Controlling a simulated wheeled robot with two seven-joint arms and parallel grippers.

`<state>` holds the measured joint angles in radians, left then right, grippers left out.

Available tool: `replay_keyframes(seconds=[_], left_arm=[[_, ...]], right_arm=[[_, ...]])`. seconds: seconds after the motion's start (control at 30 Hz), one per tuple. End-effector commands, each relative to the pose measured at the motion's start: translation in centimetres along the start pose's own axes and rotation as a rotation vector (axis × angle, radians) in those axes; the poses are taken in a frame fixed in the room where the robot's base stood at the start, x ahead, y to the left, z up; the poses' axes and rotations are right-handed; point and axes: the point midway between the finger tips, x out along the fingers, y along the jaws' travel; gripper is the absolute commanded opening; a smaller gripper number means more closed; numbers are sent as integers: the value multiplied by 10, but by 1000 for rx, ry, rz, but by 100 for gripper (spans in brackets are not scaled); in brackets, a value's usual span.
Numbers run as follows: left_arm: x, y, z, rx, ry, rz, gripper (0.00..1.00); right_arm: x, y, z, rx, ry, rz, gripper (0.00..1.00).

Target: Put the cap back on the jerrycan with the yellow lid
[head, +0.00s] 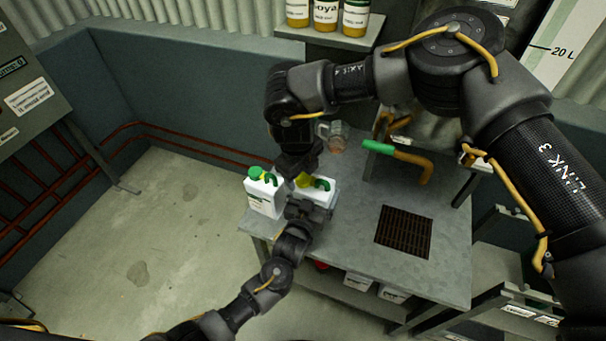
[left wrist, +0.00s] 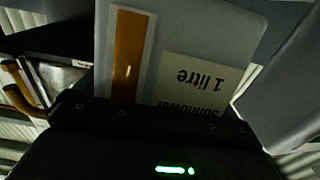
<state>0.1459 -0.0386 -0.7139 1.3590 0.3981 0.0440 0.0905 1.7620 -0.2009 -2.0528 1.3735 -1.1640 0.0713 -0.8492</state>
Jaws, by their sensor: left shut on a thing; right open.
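A white jerrycan (head: 328,196) with a green part on top stands on the grey bench. A yellow cap or lid (head: 304,180) shows at its top left, just below my right gripper (head: 298,172). My right gripper points down and is open; whether it touches the yellow lid is hidden. My left gripper (head: 308,208) is shut on this jerrycan from the front. In the left wrist view the can (left wrist: 178,60) has an orange stripe and a "Sunflower 1 litre" label, seen upside down. Whether the lid is seated cannot be told.
A glass jug (head: 333,133), a crank with a green grip (head: 378,147) and a dark grate (head: 403,232) are on the bench (head: 365,272). Bottles (head: 326,15) stand on the shelf behind.

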Motion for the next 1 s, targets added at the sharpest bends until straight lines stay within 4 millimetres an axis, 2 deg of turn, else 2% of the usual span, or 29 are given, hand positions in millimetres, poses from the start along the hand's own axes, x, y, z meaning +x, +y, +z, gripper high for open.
replay_keyframes(seconds=[0.2, 0.43, 0.6, 0.93, 0.97, 1.0], left_arm=[[1, 0, -4, -1, 8, 0, 32], [1, 0, -4, -2, 8, 0, 32], [1, 0, -4, -1, 8, 0, 32], [1, 0, -4, -1, 8, 0, 32], [1, 0, -4, -1, 8, 0, 97], [1, 0, -4, -1, 7, 0, 100]], right_arm=[[-46, -1, 1, -1, -4, -2, 63], [-85, -1, 1, -1, -3, -2, 63], [-100, -1, 1, 0, -2, 0, 63], [-102, -1, 1, 0, -1, 0, 63], [-102, -1, 1, 0, -1, 0, 63], [-102, -1, 1, 0, -1, 0, 63]])
